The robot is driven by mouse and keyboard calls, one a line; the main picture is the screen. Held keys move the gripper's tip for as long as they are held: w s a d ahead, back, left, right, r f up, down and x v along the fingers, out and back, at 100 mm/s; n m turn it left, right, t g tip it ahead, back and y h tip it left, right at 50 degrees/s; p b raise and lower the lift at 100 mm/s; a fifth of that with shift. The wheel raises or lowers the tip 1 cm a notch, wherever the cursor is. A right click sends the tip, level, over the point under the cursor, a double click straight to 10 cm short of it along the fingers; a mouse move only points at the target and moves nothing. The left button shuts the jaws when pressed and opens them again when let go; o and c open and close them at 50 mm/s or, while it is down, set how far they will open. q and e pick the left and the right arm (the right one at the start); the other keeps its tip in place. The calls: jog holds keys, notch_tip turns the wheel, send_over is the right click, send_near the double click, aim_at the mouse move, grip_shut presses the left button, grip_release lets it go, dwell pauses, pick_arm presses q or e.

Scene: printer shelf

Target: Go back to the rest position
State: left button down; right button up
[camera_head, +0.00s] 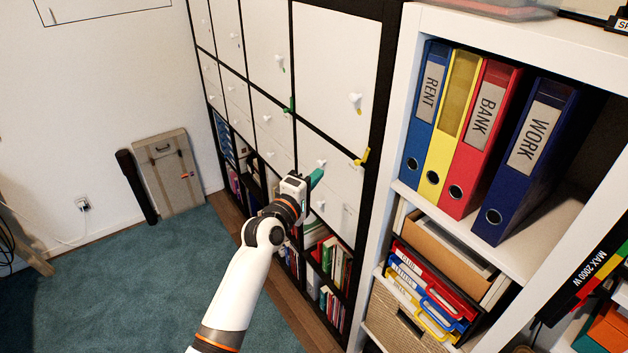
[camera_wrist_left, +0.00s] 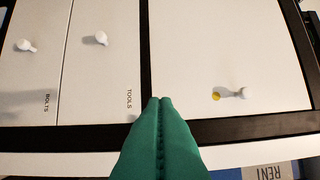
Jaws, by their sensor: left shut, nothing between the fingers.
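My left gripper (camera_head: 316,178) reaches in from the bottom of the head view toward the white-fronted cabinet (camera_head: 335,62). Its green fingers are pressed together with nothing between them. In the left wrist view the closed green fingertips (camera_wrist_left: 160,101) point at the cabinet front, near the black divider beside a door with a white knob (camera_wrist_left: 245,93). I cannot tell from the views whether the fingertips touch the cabinet. My right gripper is in neither view.
A white shelf (camera_head: 520,40) with several binders, such as the dark blue WORK binder (camera_head: 527,155), stands close on the right. A beige folded case (camera_head: 168,172) leans on the left wall. The teal carpet (camera_head: 150,275) on the left is mostly clear.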

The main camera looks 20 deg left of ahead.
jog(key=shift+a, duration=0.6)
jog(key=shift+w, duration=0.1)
